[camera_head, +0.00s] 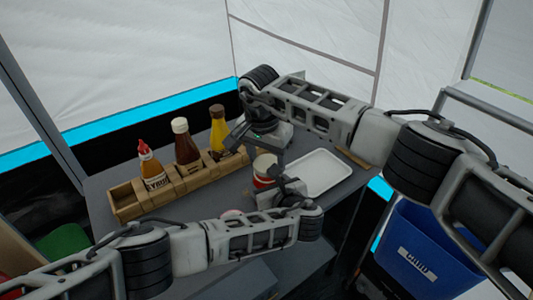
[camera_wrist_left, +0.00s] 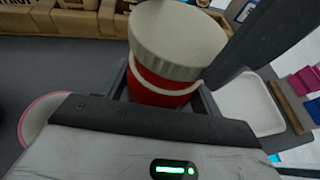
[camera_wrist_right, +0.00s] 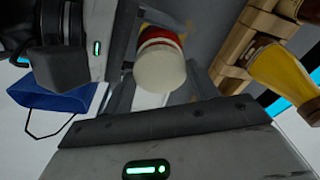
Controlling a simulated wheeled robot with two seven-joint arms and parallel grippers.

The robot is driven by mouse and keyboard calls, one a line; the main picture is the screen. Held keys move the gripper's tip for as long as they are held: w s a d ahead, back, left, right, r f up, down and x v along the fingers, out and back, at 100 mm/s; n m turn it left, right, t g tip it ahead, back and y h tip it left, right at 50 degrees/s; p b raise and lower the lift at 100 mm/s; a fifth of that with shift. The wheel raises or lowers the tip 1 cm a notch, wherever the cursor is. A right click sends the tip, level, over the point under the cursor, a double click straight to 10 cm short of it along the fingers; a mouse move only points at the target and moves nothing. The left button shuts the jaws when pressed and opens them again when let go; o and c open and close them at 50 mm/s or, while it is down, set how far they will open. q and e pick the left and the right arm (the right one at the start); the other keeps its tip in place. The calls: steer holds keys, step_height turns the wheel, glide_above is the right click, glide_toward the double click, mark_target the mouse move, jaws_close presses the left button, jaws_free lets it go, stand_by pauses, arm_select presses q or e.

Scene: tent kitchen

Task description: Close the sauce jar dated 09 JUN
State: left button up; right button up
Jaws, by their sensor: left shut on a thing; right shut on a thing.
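A red jar (camera_head: 259,182) with a cream-white lid (camera_head: 265,162) stands on the grey table. No date can be read on it. In the left wrist view the jar (camera_wrist_left: 160,92) is upright between my left fingers, with the lid (camera_wrist_left: 178,36) on top. My left gripper (camera_head: 272,192) is shut on the jar. My right gripper (camera_head: 266,150) is above it, shut on the lid. In the right wrist view the lid (camera_wrist_right: 161,70) lies between the right fingers. Whether the lid is fully seated cannot be told.
A wooden rack (camera_head: 195,176) holds a red-capped bottle (camera_head: 152,172), a brown bottle (camera_head: 186,147) and a yellow bottle (camera_head: 218,130). A white tray (camera_head: 320,173) lies right of the jar. A pink-rimmed round thing (camera_wrist_left: 40,118) lies near my left gripper. A blue bin (camera_head: 425,245) stands off the table.

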steer(key=shift+f, duration=0.55)
stand_by(0.4)
arm_select(q)
steer(key=c, duration=0.5)
arm_select(e)
steer(key=m, duration=0.6)
steer(key=shift+w+a+m+g+h, duration=0.15)
steer(key=shift+m+g+h, duration=0.15)
steer(key=m, duration=0.6)
steer(key=shift+w+g, duration=0.1)
steer(key=shift+g, duration=0.2)
steer(key=o, duration=0.9)
steer(key=shift+r, duration=0.1)
